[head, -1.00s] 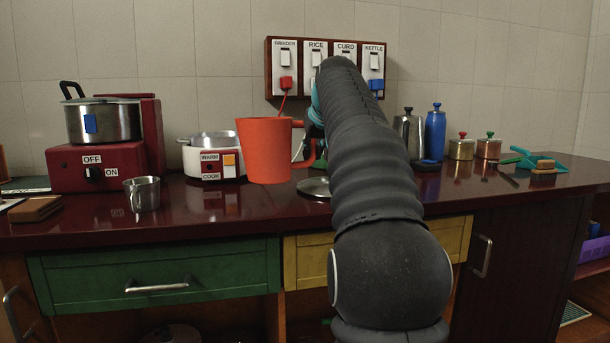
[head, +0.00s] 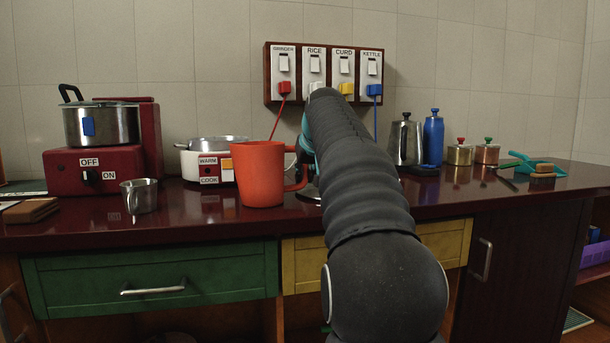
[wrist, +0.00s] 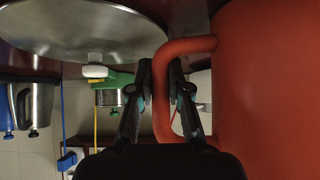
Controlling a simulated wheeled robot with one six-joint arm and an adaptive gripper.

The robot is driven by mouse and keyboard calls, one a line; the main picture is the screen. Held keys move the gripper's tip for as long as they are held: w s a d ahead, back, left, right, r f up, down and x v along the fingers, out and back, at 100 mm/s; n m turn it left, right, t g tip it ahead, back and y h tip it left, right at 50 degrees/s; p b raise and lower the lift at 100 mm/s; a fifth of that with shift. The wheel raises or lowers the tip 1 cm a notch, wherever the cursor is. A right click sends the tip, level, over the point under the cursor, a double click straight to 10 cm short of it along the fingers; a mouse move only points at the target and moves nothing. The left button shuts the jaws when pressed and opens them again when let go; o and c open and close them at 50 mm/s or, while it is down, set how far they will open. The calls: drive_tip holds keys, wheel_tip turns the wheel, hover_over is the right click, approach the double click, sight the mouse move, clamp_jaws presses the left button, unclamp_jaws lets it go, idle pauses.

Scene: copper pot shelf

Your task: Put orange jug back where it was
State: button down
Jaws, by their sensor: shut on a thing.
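The orange jug (head: 262,175) is upright, low at the front of the dark red counter (head: 440,200). I cannot tell whether its base touches the counter. In the wrist view the jug (wrist: 265,90) fills the right side. My gripper (wrist: 160,78) is shut on the jug's handle, with a finger on each side of it. In the head view my gripper (head: 309,150) is mostly hidden behind my arm, just right of the jug.
A rice cooker (head: 208,165) stands behind and left of the jug; a steel cup (head: 139,196) is further left. A steel kettle (head: 406,142) and blue bottle (head: 433,140) stand right of my arm.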

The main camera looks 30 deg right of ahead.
drive_tip(key=c, duration=1.1)
unclamp_jaws()
drive_tip(key=shift+s+r, duration=0.1)
drive_tip(key=shift+r, duration=0.15)
drive_tip(key=p+v, duration=0.2)
drive_tip(key=v, duration=0.9)
drive_tip(key=shift+s+a+r, duration=0.1)
drive_tip(key=shift+s+r, duration=0.15)
drive_tip(key=shift+s, duration=0.05)
drive_tip(key=s+a+f+n+g+y, duration=0.1)
drive_tip(key=s+a+f, duration=0.85)
drive_tip(key=f, duration=0.25)
drive_tip(key=s+a+f+n+g+y, duration=0.1)
drive_tip(key=s+a+f, duration=0.8)
drive_tip(key=a+f, duration=0.25)
drive_tip(key=shift+n+g, duration=0.5)
drive_tip(key=shift+n, duration=0.1)
drive_tip(key=s+f, duration=0.3)
drive_tip(key=f, duration=0.1)
drive_tip(key=s+a+f, duration=0.1)
drive_tip(key=s+f, duration=0.2)
drive_tip(key=f, duration=0.1)
drive_tip(key=s+a+f, duration=0.1)
drive_tip(key=s+f, duration=0.2)
drive_tip(key=f, duration=0.1)
drive_tip(key=shift+a+f, duration=0.15)
